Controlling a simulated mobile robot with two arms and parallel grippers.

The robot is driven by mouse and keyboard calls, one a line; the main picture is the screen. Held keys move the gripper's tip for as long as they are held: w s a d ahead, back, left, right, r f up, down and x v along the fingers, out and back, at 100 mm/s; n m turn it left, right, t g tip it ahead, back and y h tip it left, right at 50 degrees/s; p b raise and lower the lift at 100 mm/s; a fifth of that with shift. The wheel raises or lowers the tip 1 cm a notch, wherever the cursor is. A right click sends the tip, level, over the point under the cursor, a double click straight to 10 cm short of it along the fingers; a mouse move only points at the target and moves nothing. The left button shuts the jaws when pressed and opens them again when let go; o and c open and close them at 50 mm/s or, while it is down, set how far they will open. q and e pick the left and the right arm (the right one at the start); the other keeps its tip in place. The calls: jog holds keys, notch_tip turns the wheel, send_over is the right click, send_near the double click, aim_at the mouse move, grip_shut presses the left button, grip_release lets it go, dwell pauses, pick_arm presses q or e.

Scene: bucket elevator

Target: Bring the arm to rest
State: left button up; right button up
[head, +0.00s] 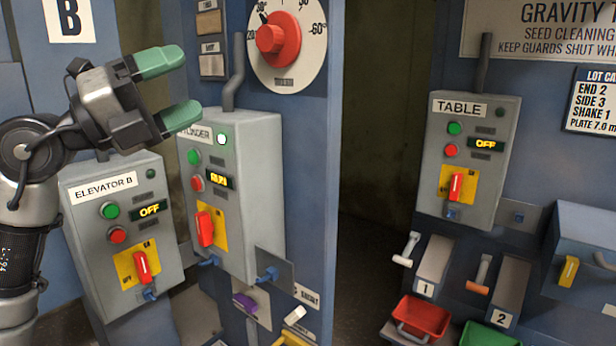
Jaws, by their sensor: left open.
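My left gripper (176,90) is at the upper left, its arm coming in from the left edge. Its two green fingertips are apart and nothing is between them. It hangs in front of the top of the cylinder control box (245,190), hiding part of its label. That box has a lit white lamp, a lit yellow display and a red switch. The elevator B box (85,220) below the gripper reads OFF. My right gripper does not show.
A table control box (470,150) reading OFF stands at the right. A red dial (278,38) is above the cylinder box. Below the table box are numbered levers, a red bin (422,318) and a green bin (488,336). A dark gap (380,120) lies between the panels.

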pick_arm(q)
jog(key=s+a+f+n+t+y, duration=0.1)
jog(key=a+f+n+t+y, duration=0.15)
jog(key=f+n+y, duration=0.75)
jog(key=s+a+f+n+t+y, duration=0.15)
jog(key=a+f+n+y, duration=0.3)
jog(key=f+n, duration=1.05)
jog(key=a+f+n+t+y, duration=0.2)
jog(key=f+n+y, duration=0.7)
jog(key=f, duration=0.6)
jog(key=s+d+f+g+h, duration=0.2)
jog(key=s+f+g, duration=0.4)
jog(key=s+f, duration=0.45)
jog(key=s+d+f+g+h, duration=0.25)
jog(key=s+f+g, duration=0.5)
jog(key=s, duration=0.55)
notch_tip(320, 180, down, 26)
jog(key=s+a+f+g, duration=0.2)
jog(key=s+a+f, duration=0.1)
jog(key=s+f, duration=1.3)
jog(key=shift+s+f, duration=0.35)
jog(key=shift+f, duration=0.15)
